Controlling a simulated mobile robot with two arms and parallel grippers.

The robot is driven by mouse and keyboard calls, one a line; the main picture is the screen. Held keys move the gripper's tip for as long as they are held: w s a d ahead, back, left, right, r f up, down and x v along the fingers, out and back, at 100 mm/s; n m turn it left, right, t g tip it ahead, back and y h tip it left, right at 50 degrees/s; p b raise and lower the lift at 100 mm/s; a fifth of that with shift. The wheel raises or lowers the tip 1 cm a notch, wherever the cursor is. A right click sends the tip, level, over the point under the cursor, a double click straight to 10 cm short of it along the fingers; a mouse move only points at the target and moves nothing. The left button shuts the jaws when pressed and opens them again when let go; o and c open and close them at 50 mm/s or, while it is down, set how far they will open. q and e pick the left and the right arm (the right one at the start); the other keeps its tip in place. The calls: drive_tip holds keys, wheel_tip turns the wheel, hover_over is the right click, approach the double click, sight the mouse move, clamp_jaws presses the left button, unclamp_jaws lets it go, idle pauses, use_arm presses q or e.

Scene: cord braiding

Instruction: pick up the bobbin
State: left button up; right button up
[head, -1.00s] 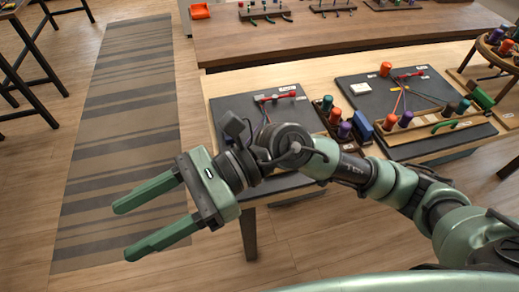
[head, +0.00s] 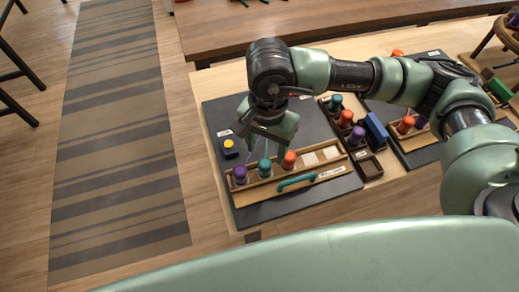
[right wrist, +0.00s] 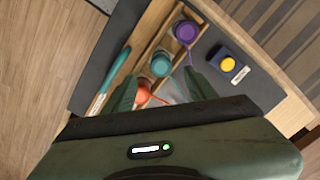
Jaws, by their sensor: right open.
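Purple (head: 240,175), teal (head: 264,168) and orange (head: 289,159) bobbins stand in a row in a wooden rack (head: 332,174) on the near dark mat. My right gripper (head: 264,143) points down above and behind this row; its fingers are partly hard to make out there. In the right wrist view my right gripper (right wrist: 162,78) is open and empty, with the teal bobbin (right wrist: 160,63) ahead between the fingers. The purple bobbin (right wrist: 186,31) is beyond it; the orange bobbin (right wrist: 142,92) is partly hidden beside the left finger. My left gripper is out of view.
A small dark box with a yellow button (head: 228,144) sits left of the gripper. A dark tray (head: 369,167) at right holds more bobbins, beside a blue block (head: 376,129). The floor at left is clear.

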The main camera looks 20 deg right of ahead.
sight(265, 163)
drive_tip(key=shift+s+f, duration=0.15)
drive_tip(key=shift+f, duration=0.25)
wheel_tip(265, 163, down, 3)
drive_tip(key=shift+s+r+p, duration=0.15)
drive_tip(key=shift+r+p, duration=0.05)
drive_tip(key=shift+p, duration=0.6)
drive_tip(key=f, duration=0.1)
drive_tip(key=f+p, duration=0.1)
drive_tip(key=shift+w+f, duration=0.3)
drive_tip(key=shift+f, duration=0.65)
clamp_jaws()
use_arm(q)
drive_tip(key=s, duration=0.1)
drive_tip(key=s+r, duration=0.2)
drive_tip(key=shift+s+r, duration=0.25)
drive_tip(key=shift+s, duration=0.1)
